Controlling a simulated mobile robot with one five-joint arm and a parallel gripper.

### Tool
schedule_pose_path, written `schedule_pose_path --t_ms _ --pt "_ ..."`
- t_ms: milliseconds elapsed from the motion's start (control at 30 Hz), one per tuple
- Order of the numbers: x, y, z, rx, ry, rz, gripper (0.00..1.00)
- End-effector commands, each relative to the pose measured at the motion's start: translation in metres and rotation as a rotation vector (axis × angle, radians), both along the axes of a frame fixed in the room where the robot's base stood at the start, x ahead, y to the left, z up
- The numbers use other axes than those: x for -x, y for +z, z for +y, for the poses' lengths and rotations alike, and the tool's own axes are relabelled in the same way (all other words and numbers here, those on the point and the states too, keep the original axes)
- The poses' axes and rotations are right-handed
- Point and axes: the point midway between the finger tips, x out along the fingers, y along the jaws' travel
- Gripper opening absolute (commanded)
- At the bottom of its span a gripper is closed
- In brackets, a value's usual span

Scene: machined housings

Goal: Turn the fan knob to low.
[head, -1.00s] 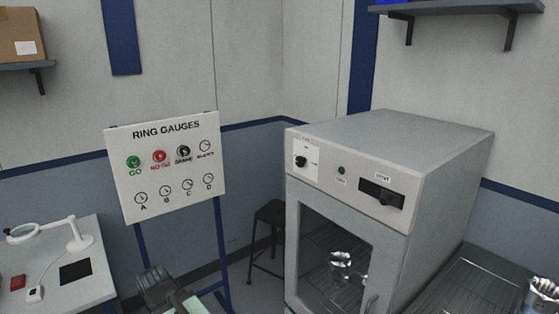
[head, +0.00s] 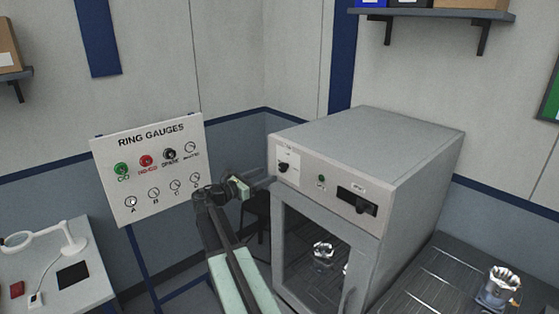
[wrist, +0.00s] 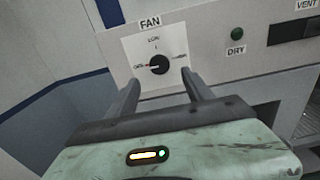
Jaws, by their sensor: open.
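The fan knob (wrist: 159,65) is a round black knob on a white plate marked FAN, with OFF at left, LOW at top and HIGH at right. Its pointer mark seems to face left, toward OFF. In the head view the knob (head: 283,167) sits at the upper left of the grey oven's front panel (head: 316,180). My gripper (wrist: 160,79) is open and empty, its two fingers pointing at the panel, one on either side below the knob. They look apart from it. In the head view my gripper (head: 262,183) is just left of the oven front.
A green DRY lamp (wrist: 237,33) and a black VENT slider (head: 359,201) are to the knob's right. A ring gauge board (head: 150,165) stands at left. Shiny metal parts show behind the oven window (head: 322,250) and on the right bench (head: 499,286). A stool (head: 256,213) is behind my arm.

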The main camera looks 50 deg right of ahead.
Motion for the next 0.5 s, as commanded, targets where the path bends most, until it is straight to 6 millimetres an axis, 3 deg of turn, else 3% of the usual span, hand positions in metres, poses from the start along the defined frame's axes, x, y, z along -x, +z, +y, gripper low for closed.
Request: schedule_pose_path --t_ms 167,500 --pt "0.0 0.001 -0.006 0.009 0.0 0.015 0.59" --pt "0.003 0.001 -0.064 0.007 0.0 0.011 0.59"
